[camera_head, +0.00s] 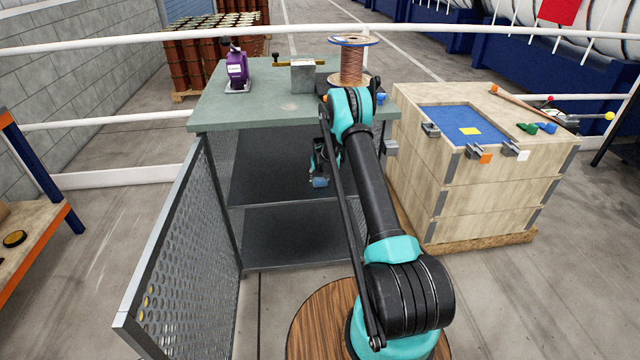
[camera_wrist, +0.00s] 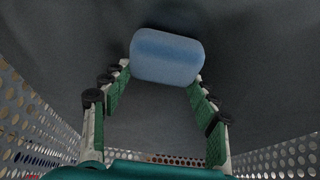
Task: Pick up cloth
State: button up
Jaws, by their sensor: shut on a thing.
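The cloth (camera_wrist: 166,56) is a light blue rolled bundle, seen in the wrist view between the tips of my fingers. It also shows as a small blue end in the head view (camera_head: 320,182). My gripper (camera_wrist: 162,77) is shut on the cloth, with a green-padded finger at each side of it. In the head view my gripper (camera_head: 322,166) points down inside the open front of the green-topped cabinet (camera_head: 225,117), above its dark middle shelf (camera_head: 265,180). I cannot tell whether the cloth touches the shelf.
Perforated metal walls flank the cabinet, and its perforated door (camera_head: 185,250) stands open at the left. A purple device (camera_head: 237,68), a metal block (camera_head: 303,77) and a copper wire spool (camera_head: 351,62) stand on top. A wooden crate (camera_head: 480,200) stands close at the right.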

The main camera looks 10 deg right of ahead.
aim_at(320, 177)
jog(key=shift+r, duration=0.5)
notch_tip(320, 177, up, 3)
jog(key=shift+s+f, duration=0.1)
jog(key=s, duration=1.7)
jog(key=shift+s+f, duration=0.15)
jog(key=shift+s, duration=0.25)
